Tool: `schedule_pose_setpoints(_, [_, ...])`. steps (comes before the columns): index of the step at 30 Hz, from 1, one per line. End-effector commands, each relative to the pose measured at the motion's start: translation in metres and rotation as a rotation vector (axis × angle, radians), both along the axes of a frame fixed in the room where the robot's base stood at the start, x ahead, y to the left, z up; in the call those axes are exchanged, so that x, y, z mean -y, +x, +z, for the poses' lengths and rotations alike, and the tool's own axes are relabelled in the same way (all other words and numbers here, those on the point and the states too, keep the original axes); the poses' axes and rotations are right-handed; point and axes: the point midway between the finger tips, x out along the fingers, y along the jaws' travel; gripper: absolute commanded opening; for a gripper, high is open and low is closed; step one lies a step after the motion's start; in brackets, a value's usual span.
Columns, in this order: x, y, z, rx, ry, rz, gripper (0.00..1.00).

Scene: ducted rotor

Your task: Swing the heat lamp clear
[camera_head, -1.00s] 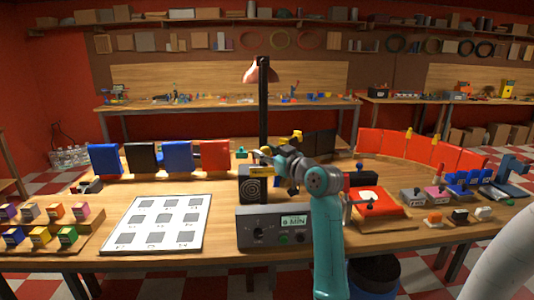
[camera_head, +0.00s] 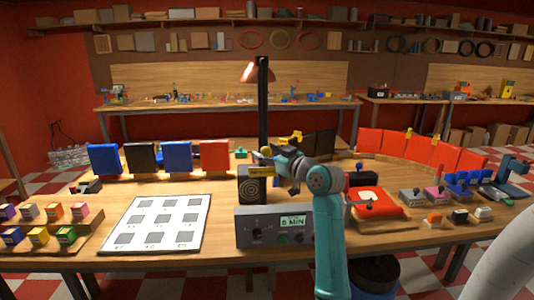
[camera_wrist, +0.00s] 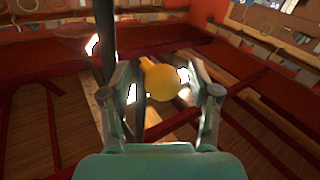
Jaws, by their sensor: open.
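The heat lamp has a copper-red shade (camera_head: 257,72) at the top of a tall black post (camera_head: 263,112). The shade hangs to the left of the post, and its underside is bright. In the wrist view the shade (camera_wrist: 84,30) and the dark post (camera_wrist: 105,50) are at upper left. My gripper (camera_head: 274,160) is low beside the post. In the wrist view my gripper (camera_wrist: 160,84) is open, its two fingers on either side of a yellow knob (camera_wrist: 162,80). The knob also shows in the head view (camera_head: 266,151). I cannot tell whether either finger touches it.
A grey timer box (camera_head: 255,227) reading 5 MIN stands at the front. A black box with a spiral front (camera_head: 252,186) is behind it. A white sheet with grey squares (camera_head: 157,224) lies left. A red block on a board (camera_head: 376,202) is right, close to my arm.

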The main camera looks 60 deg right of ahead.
Motion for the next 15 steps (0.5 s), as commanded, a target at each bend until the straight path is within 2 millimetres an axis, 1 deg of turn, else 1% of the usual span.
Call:
schedule_pose_setpoints(5, [-0.003, -0.015, -0.001, 0.0, 0.0, -0.002, 0.61])
schedule_pose_setpoints(15, [-0.02, -0.079, -0.001, 0.0, 0.0, -0.004, 0.61])
